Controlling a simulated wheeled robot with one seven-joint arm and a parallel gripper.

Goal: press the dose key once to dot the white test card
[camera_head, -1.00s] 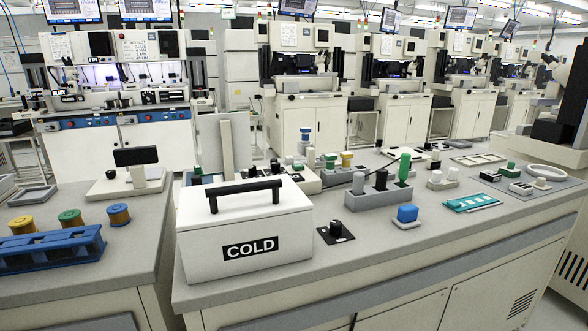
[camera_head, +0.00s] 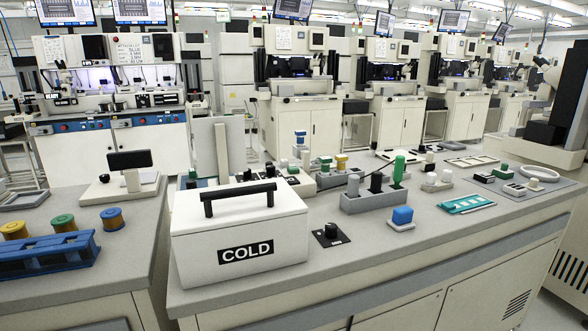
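A blue block on a small white base (camera_head: 402,216) stands on the bench right of the cold box; I cannot tell whether it is the dose key. A black knob on a dark plate (camera_head: 330,235) sits beside the box. A teal card with pale squares (camera_head: 467,203) lies farther right. I cannot make out a plain white test card for certain; small pale pieces, such as one with dark marks (camera_head: 514,190), lie at the right. My gripper is not in view.
A white box marked COLD (camera_head: 285,245) with a black handle fills the near left of the bench. A grey holder (camera_head: 375,203) carries upright tools, one green. A blue rack (camera_head: 45,255) and spools stand on the left bench. Bare bench top (camera_head: 450,235) lies at front right.

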